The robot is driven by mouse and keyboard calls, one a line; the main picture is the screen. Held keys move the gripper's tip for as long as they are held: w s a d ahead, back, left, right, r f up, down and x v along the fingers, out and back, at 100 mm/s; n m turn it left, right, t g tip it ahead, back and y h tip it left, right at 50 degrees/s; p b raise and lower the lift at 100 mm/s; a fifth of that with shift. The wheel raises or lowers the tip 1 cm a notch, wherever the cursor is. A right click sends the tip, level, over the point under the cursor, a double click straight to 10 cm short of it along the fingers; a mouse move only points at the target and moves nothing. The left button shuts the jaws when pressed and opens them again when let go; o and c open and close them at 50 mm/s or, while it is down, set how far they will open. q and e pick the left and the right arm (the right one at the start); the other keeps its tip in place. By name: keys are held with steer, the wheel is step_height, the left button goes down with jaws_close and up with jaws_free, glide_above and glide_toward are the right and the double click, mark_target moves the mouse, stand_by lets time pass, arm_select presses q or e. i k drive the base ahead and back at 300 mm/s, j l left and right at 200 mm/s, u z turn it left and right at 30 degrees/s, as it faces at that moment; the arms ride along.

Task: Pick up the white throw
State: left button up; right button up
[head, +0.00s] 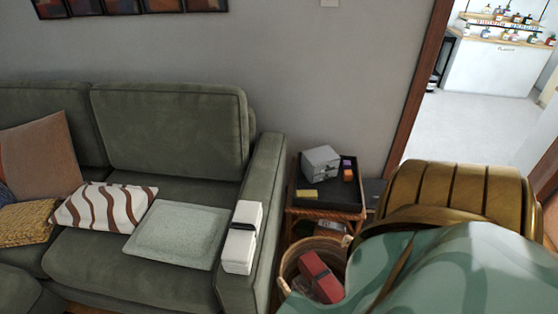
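The white throw (239,252) is a folded white bundle with a dark band across its middle. It is at the right end of the green sofa, at the inner side of the armrest (262,180). Neither of my grippers is in view.
A wicker basket (287,268) holding a red banded bundle (320,278) stands right of the armrest. Behind it is a side table with a dark tray (327,198) and a grey box (321,162). A large bronze chair (455,190) draped in green cloth (450,268) fills the lower right.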

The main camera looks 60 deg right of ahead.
mark_target(238, 253)
steer(key=z, duration=1.4)
